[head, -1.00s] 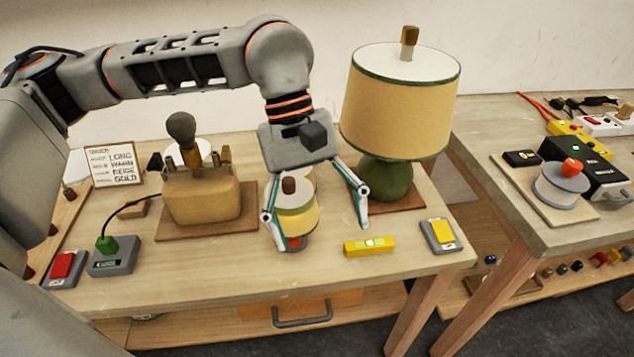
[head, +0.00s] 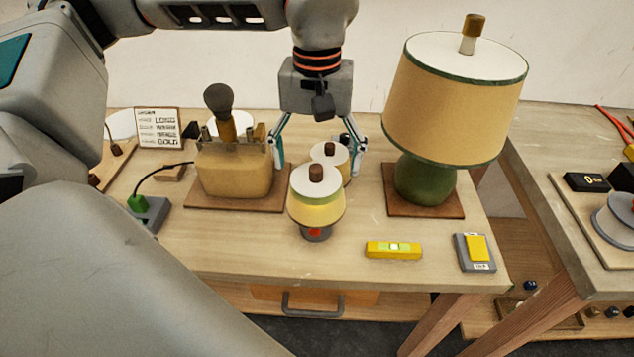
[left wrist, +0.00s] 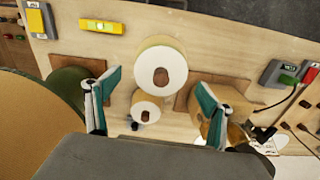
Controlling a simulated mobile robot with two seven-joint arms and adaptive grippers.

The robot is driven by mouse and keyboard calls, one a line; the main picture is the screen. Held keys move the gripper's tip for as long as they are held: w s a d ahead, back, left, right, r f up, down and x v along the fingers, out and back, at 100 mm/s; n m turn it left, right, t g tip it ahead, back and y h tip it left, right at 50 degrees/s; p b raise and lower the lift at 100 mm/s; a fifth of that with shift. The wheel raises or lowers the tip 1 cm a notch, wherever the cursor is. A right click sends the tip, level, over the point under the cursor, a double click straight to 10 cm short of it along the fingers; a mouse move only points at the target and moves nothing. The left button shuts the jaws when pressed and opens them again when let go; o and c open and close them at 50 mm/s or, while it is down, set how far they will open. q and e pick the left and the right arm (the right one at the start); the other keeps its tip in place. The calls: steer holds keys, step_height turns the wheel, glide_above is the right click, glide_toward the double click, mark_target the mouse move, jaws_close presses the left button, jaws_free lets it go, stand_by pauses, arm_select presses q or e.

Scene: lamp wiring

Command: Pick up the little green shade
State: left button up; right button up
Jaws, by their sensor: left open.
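Two small shades stand mid-table. The front shade (head: 316,205) is cream-yellow with a green band near its white top and a brown knob, on a grey base with a red mark. The smaller rear shade (head: 330,158) is pale with a brown knob, partly hidden behind the front one. Both show from above in the left wrist view, the front one (left wrist: 173,52) larger, the rear one (left wrist: 147,117) smaller. My left gripper (head: 318,166) is open and empty, its fingers on either side of the rear shade, apart from it; they also show in the left wrist view (left wrist: 150,92).
A big lamp with a beige shade (head: 450,115) stands close right of the gripper. A beige lamp base with a bulb (head: 234,172) stands close left. A yellow level (head: 394,250) and a yellow-topped device (head: 476,252) lie front right. The front middle is clear.

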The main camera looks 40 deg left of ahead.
mark_target(316, 168)
arm_select(q)
step_height(316, 168, down, 3)
steer(key=shift+s+a+f, duration=0.1)
steer(key=c, duration=1.1)
